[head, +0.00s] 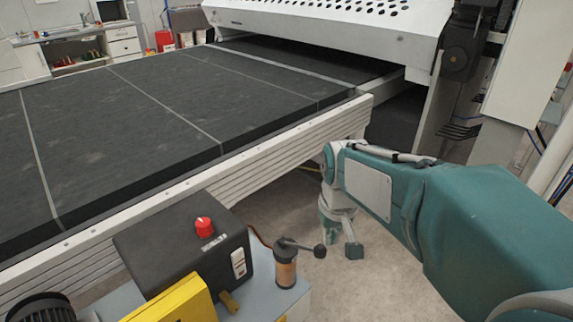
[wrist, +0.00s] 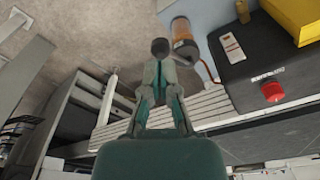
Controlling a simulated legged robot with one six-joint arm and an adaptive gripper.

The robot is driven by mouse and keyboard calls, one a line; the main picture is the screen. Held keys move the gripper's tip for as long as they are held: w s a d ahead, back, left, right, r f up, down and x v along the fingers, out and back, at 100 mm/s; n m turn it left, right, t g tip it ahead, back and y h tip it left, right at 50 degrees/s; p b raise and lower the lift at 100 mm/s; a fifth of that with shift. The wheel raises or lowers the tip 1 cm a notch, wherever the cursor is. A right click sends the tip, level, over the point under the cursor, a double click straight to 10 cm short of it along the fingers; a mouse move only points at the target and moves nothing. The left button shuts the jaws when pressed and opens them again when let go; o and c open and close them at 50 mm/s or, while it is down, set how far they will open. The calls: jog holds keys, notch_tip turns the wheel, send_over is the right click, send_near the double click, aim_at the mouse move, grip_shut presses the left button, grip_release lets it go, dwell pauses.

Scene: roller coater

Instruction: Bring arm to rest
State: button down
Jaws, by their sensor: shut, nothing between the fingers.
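My teal arm reaches in from the right in the head view and bends down at its far end. My gripper (head: 354,250) hangs low above the floor, just right of a dark lever knob (head: 320,251). In the wrist view my gripper (wrist: 161,62) has its fingers together and nothing shows between them. The knob (wrist: 159,46) appears just beyond the fingertips there; I cannot tell the exact gap. The knob's lever sits on an orange-brown cylinder (head: 286,271).
A black control box (head: 182,243) with a red knob (head: 204,226) and a yellow block (head: 178,302) stand at front left. The dark conveyor bed (head: 130,110) with its pale side rail (head: 255,150) lies beyond. A white machine hood (head: 330,30) is at the back. Floor (head: 370,285) is open below the gripper.

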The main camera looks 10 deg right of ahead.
jog(key=s+r+t, duration=0.4)
jog(key=s, duration=0.9)
jog(key=shift+a+r+m, duration=0.15)
jog(key=shift+m, duration=0.25)
